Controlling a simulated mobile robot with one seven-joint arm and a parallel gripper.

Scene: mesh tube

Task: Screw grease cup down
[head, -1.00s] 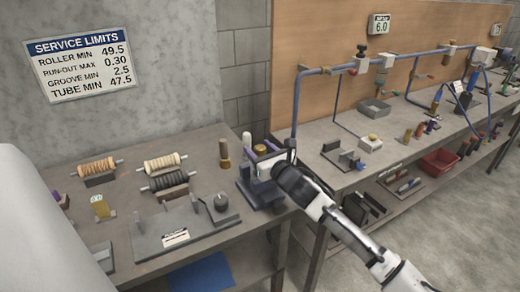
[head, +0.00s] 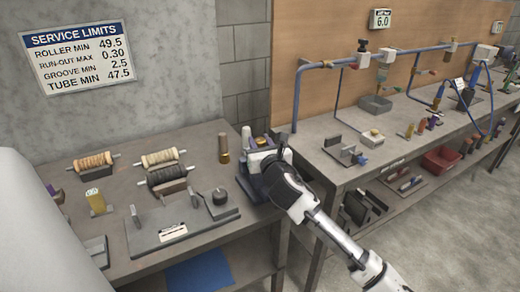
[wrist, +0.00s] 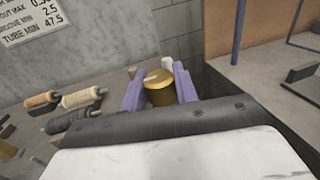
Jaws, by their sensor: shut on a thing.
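The grease cup (wrist: 159,86) is a brass, round-topped cylinder between the two purple fingers of my gripper (wrist: 160,92) in the wrist view. The fingers are shut on its sides. In the head view my gripper (head: 261,146) is at the right end of the left bench, over a dark blue-grey fixture (head: 247,185). A brass top shows just beyond the gripper there. The lower part of the cup and its seat are hidden by my wrist and the gripper body.
Several wound rollers (head: 160,159) lie on stands at the left of the bench. A brown-handled brass piece (head: 223,148) stands just left of the fixture. A plate with a round knob (head: 219,196) lies in front. The second bench (head: 330,175) and its blue pipe are to the right.

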